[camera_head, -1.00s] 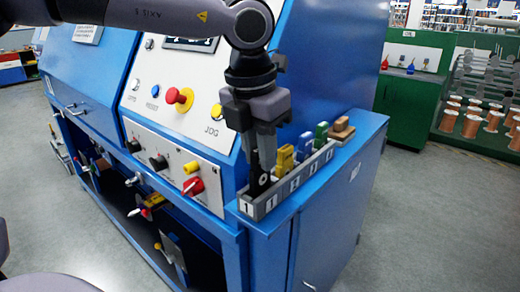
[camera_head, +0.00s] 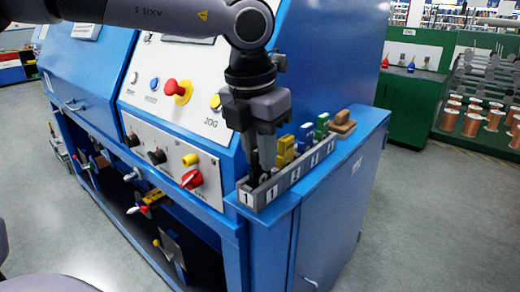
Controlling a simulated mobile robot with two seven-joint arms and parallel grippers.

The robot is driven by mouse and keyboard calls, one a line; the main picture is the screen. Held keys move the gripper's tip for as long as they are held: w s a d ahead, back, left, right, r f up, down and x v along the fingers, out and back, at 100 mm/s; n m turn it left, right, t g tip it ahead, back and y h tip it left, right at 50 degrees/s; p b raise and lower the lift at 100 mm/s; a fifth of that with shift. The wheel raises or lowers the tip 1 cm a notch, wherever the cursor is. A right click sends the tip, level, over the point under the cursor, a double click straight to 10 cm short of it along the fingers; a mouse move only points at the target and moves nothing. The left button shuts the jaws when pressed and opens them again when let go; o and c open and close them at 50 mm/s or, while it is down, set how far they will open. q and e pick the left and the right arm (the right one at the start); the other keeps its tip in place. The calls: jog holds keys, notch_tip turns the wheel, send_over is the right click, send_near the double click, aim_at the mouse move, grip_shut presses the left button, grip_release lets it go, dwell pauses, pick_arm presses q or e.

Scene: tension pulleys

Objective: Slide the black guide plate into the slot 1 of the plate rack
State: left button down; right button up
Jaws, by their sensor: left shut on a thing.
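The grey plate rack (camera_head: 291,179) stands on the blue ledge at the right end of the machine, with numbered labels along its front. The black guide plate (camera_head: 257,178) is at the near left end of the rack, at slot 1, upright with its lower part hidden behind the front wall. My left gripper (camera_head: 263,163) points down over that end and is shut on the black guide plate. The fingers hide part of the plate, so I cannot tell whether it touches the slot's bottom. My right gripper is not in view.
A brown piece (camera_head: 342,123) is at the far end. The sloped control panel with a red knob (camera_head: 191,179) is close on the left.

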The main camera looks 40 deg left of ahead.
pick_arm(q)
jog(key=shift+f, duration=0.1)
jog(key=shift+f+b, duration=0.35)
jog(key=shift+b, duration=0.2)
jog(key=c, duration=0.9)
grip_release()
jog(key=r, duration=0.5)
jog(key=shift+s+r, duration=0.55)
jog(key=shift+r, duration=0.55)
